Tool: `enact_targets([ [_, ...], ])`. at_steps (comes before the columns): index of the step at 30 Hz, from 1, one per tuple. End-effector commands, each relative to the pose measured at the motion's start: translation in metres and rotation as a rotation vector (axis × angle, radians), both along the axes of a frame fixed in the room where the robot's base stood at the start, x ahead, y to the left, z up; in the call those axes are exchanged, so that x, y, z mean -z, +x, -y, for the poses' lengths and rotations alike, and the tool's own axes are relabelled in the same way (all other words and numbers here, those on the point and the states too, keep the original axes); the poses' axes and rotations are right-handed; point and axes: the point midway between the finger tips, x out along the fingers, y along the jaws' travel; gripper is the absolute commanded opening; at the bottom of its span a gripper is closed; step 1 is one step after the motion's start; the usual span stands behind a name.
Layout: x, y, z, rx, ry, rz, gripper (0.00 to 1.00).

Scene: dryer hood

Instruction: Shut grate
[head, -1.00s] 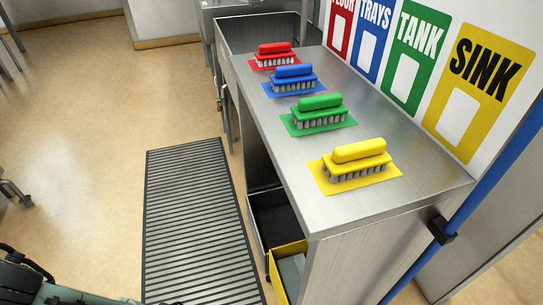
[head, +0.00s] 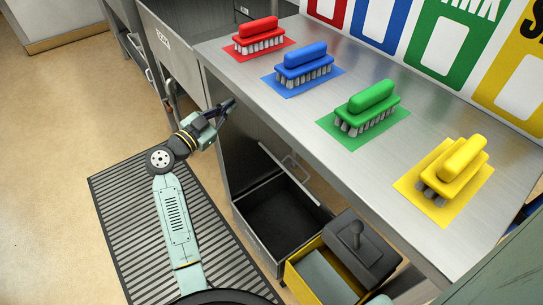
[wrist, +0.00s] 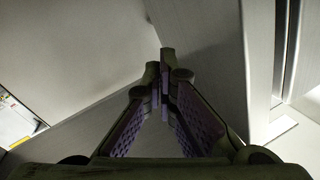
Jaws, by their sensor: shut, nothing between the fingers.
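A ribbed dark floor grate (head: 130,215) lies flat on the tan floor, partly under my arm. It is the only grate-like thing I can make out; no hinged grate shows clearly. My gripper (head: 229,104) is raised beside the left front edge of the steel counter, above the far end of the ribbed grate. In the wrist view, my gripper (wrist: 165,85) has its fingertips together with nothing between them. Grey metal panels fill most of that view close ahead. Whether the fingers touch a panel cannot be told.
The steel counter (head: 225,53) carries red, blue, green and yellow brushes on matching mats. Open floor (head: 45,120) lies to the left.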

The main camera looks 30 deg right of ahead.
Motion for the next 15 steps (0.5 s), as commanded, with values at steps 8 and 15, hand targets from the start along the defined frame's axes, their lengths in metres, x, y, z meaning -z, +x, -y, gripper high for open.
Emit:
enact_targets([
  [8, 0.163, -0.056, 0.078, 0.186, 0.261, -0.447, 0.00],
  [15, 0.188, -0.065, 0.099, 0.203, 0.302, -0.506, 0.00],
])
